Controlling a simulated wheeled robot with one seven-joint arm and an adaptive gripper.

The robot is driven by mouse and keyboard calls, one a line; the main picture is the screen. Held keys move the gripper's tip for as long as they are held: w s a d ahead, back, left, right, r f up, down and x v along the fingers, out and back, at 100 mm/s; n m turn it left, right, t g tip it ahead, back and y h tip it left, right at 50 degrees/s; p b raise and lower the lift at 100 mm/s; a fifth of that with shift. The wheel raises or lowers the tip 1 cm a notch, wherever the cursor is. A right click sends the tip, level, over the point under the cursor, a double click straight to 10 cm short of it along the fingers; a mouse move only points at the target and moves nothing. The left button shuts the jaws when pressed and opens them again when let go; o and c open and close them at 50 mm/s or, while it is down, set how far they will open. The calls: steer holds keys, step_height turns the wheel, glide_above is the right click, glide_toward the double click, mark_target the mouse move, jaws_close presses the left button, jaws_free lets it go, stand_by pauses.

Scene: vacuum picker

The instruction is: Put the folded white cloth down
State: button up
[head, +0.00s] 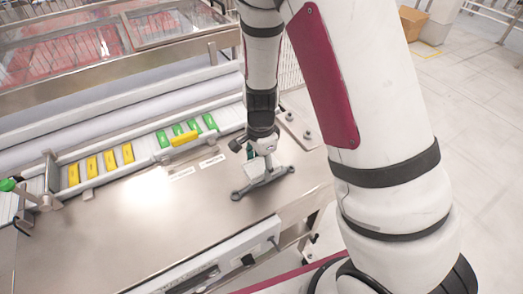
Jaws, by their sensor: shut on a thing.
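My gripper (264,158) points down at the right end of the steel table. It is shut on a grey bar-shaped tool (275,179) with a round pad at each end. The tool is at or just above the table top; I cannot tell whether it touches. My wrist and gripper hide part of the tool's upper side. I cannot make out a folded white cloth in the head view.
The steel table (110,235) is largely clear left of the tool, with two small labels (182,174). Behind is a rack (145,150) with yellow packs (110,160) and green packs (163,139). One yellow pack (184,138) lies crosswise before the green ones. Knobs (307,135) stand at right.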

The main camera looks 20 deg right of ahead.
steer(key=w+d, duration=0.1)
steer(key=w, duration=0.1)
steer(key=w+d, duration=0.1)
steer(key=w, duration=0.5)
steer(key=shift+d+f, duration=0.4)
steer(key=shift+w+d+f+p, duration=0.1)
steer(key=shift+w+f+p, duration=0.1)
steer(key=shift+f, duration=0.7)
steer(key=shift+w+f+p, duration=0.1)
steer(key=shift+f+p, duration=0.1)
steer(key=shift+f, duration=0.65)
steer(key=shift+f, duration=0.15)
steer(key=o, duration=1.2)
